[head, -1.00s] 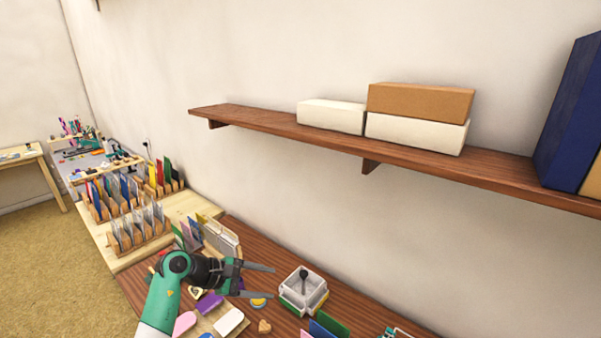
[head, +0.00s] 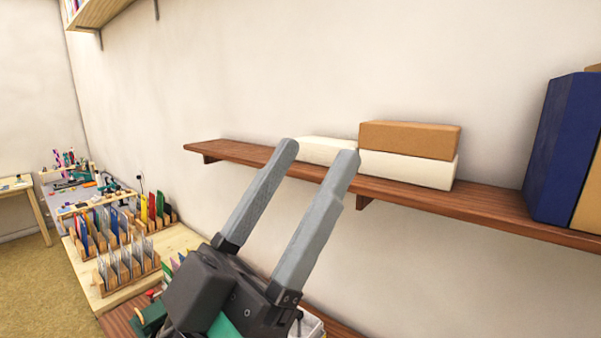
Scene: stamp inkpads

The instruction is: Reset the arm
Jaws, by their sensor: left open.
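My left gripper (head: 317,150) is large in the head view, raised close to the camera at the middle. Its two grey fingers point up and are spread apart, with nothing between them. The fingertips overlap the wall shelf in the picture. The gripper body hides most of the brown table, and only a white edge of the container (head: 308,325) shows at its right. My right gripper is not in the frame.
A wooden wall shelf (head: 480,197) holds white boxes (head: 405,170), a brown box (head: 410,138) and a dark blue box (head: 560,150). Wooden racks with upright cards (head: 128,262) stand on a light table at the left.

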